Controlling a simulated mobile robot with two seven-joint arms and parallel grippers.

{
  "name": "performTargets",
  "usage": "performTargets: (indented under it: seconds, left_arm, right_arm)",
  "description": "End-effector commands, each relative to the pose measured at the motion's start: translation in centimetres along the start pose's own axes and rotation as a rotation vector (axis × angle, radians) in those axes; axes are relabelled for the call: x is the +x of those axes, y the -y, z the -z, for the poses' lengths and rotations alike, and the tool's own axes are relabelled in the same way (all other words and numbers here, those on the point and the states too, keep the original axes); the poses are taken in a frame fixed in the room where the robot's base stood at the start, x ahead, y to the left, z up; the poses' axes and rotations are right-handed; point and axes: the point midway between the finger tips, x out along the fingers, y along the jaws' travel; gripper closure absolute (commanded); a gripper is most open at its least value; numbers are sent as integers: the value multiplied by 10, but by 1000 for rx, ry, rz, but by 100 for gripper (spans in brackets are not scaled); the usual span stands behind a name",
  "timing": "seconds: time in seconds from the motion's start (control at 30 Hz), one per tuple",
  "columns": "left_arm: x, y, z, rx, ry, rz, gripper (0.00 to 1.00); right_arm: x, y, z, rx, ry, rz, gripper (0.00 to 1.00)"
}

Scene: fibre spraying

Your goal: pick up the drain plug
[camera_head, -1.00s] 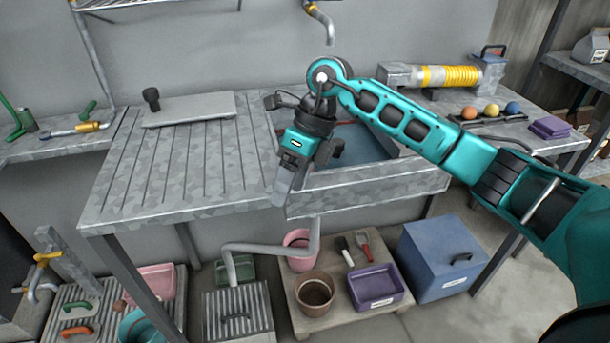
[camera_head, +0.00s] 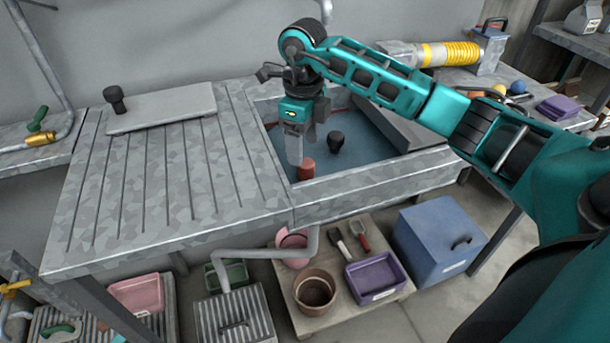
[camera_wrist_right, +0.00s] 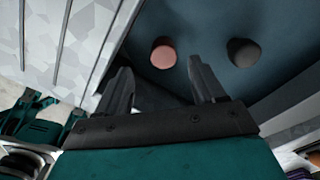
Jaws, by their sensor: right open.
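Two small objects stand in the blue-floored sink (camera_head: 372,128): a reddish cylinder (camera_head: 306,170) and a dark, knob-topped piece (camera_head: 336,143). I cannot tell for certain which one is the drain plug. My right gripper (camera_head: 295,162) points down over the sink's left front part, its fingertips close to the reddish cylinder in the picture. In the right wrist view my right gripper (camera_wrist_right: 161,70) is open and empty. The reddish cylinder (camera_wrist_right: 163,53) appears beyond and between its fingertips, and the dark piece (camera_wrist_right: 243,52) lies to the right of them. My left gripper is out of view.
The sink's front wall (camera_head: 375,178) and the ribbed drainboard (camera_head: 165,175) border the sink. A grey board (camera_head: 165,108) with a black knob lies on the drainboard. A yellow-ringed cylinder (camera_head: 445,53) lies behind at right. Pots and a purple tray (camera_head: 375,277) sit below.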

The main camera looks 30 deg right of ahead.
Motion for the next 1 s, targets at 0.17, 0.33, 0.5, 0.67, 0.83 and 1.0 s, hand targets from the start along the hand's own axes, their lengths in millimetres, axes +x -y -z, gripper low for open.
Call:
performTargets:
  seconds: [0.17, 0.33, 0.5, 0.67, 0.83, 1.0]
  left_arm:
    - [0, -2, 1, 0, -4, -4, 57]
    - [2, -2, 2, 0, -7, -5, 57]
    - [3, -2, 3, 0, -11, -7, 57]
    - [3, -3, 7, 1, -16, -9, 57]
    - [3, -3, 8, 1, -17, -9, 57]
    - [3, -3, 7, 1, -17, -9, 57]
  right_arm:
    - [15, 0, 0, -1, 1, 0, 31]
    - [37, 2, 3, 1, -2, -2, 31]
    - [60, 4, 4, 0, 0, -1, 31]
    - [66, 4, 4, 0, 2, 1, 31]
    - [66, 4, 4, -1, 2, 1, 31]
    - [65, 4, 4, -1, 2, 1, 48]
